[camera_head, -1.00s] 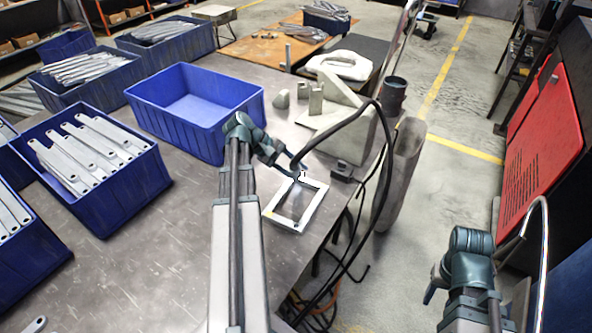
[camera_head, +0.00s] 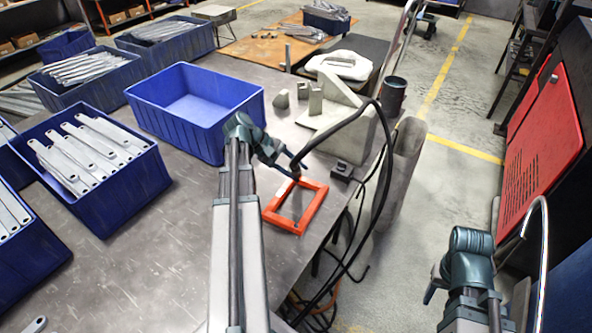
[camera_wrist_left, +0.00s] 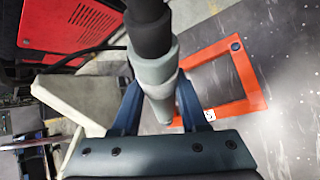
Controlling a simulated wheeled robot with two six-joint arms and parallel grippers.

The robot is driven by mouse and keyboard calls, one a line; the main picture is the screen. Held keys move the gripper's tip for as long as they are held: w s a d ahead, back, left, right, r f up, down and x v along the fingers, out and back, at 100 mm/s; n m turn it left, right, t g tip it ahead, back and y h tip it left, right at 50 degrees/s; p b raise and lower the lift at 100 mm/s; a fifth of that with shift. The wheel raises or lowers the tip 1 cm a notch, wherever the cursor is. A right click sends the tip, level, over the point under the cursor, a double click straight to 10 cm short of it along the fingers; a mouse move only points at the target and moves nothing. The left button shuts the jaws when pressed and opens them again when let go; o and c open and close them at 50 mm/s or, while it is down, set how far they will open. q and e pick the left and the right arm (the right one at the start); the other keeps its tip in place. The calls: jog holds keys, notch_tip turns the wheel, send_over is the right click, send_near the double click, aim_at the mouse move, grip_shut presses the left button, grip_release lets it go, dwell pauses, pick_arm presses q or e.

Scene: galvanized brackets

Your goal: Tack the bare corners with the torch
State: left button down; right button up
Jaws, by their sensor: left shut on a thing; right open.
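An orange-red rectangular frame (camera_head: 304,213) lies flat on the grey metal table; it also shows in the left wrist view (camera_wrist_left: 249,73). A dark round spot (camera_wrist_left: 236,46) marks one corner, and a small white square (camera_wrist_left: 209,115) with dark marks is near another. My left gripper (camera_head: 287,167) is shut on the torch, a grey cylinder with a black sleeve (camera_wrist_left: 153,45). The torch's tip is at or just above the frame's far corner; contact cannot be told. That corner is partly hidden. My right gripper (camera_head: 432,292) is open and empty, right of the table.
An empty blue bin (camera_head: 185,125) stands left of the frame. Blue bins of grey brackets (camera_head: 112,200) stand further left. A grey angled block (camera_head: 345,125) and a dark cup (camera_head: 394,92) are behind the torch. A black cable (camera_head: 345,115) loops over the table's right edge.

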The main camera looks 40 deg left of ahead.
dwell(0.6)
pick_arm(q)
notch_tip(320, 180, up, 6)
jog(key=p, duration=0.6)
jog(key=shift+r, duration=0.1)
pick_arm(e)
notch_tip(320, 180, up, 6)
jog(key=shift+a, duration=0.1)
